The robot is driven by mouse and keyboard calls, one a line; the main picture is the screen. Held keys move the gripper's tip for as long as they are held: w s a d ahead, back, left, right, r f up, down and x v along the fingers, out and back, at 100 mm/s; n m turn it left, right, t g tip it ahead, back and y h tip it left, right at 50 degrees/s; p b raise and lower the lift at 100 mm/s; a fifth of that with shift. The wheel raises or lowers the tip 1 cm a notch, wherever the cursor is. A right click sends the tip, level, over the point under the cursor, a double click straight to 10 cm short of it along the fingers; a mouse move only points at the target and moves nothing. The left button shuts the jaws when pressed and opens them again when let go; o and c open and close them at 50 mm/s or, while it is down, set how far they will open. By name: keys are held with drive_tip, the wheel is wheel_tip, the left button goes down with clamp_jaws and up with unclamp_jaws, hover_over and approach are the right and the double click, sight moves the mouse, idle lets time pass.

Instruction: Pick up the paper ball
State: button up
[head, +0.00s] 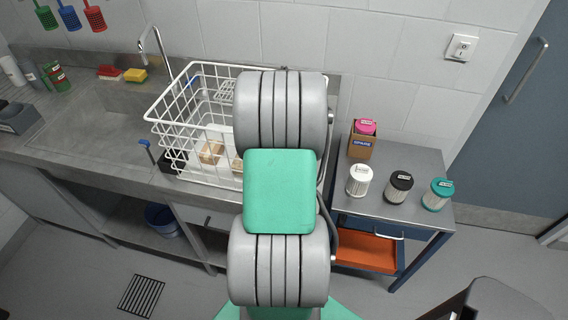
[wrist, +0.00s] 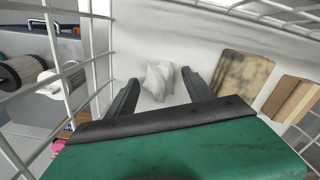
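The paper ball (wrist: 158,80) is a crumpled white lump in the wrist view. It lies on the pale floor of the white wire basket (head: 172,126). My gripper (wrist: 162,92) is open, with its two dark fingers spread apart. The ball shows between and just beyond the fingertips, and I cannot tell whether either finger touches it. In the head view my arm reaches over the basket and hides the ball and the gripper.
A blotchy tan block (wrist: 243,82) and a striped brown block (wrist: 291,98) lie right of my gripper in the wrist view. Basket wires surround the space. A side table (head: 378,200) with several canisters stands right of the counter.

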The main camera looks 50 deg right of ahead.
drive_tip(key=c, duration=1.2)
drive_tip(key=shift+o, duration=0.2)
wheel_tip(320, 180, up, 18)
drive_tip(key=b, duration=0.1)
drive_tip(key=shift+b, duration=0.4)
